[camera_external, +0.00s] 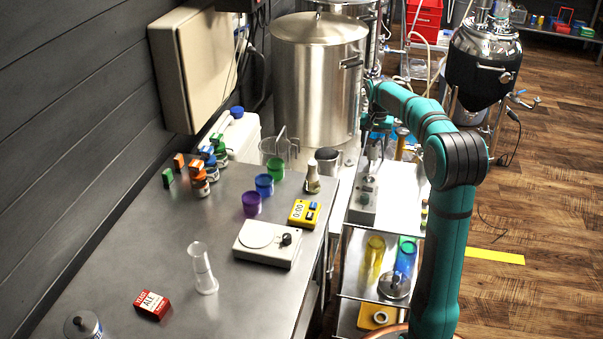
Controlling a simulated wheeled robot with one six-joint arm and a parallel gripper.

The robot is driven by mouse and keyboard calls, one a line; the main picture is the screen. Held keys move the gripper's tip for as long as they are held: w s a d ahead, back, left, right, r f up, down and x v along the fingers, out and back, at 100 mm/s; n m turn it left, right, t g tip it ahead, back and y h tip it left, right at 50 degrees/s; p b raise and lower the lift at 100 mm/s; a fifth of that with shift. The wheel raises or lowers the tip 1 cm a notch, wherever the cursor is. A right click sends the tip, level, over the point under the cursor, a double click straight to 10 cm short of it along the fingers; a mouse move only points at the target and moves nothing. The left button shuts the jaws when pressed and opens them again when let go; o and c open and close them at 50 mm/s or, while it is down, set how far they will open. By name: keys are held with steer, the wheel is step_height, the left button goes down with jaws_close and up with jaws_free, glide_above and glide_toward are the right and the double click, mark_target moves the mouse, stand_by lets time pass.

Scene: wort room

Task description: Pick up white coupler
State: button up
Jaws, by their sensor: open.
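I cannot pick out the white coupler for certain. A small white ring (380,317) lies on a yellow block on the lower shelf, but I cannot tell whether it is the coupler. My arm reaches up from the bottom right and bends over the narrow bench. My gripper (373,158) points down above the far part of that bench, near a pale boxy device (363,200). It is open, small and partly lost against the clutter. I see nothing clearly held between its fingers.
The steel table (130,255) holds a white scale (267,243), coloured cups, a yellow meter (304,213), a clear cylinder (203,268) and a red yeast box (152,305). A large steel pot (318,80) stands behind. The table's front middle is mostly free.

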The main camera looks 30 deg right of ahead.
mark_target(374, 146)
steer(key=shift+f, duration=1.6)
steer(key=c, duration=1.1)
steer(key=shift+r, duration=0.15)
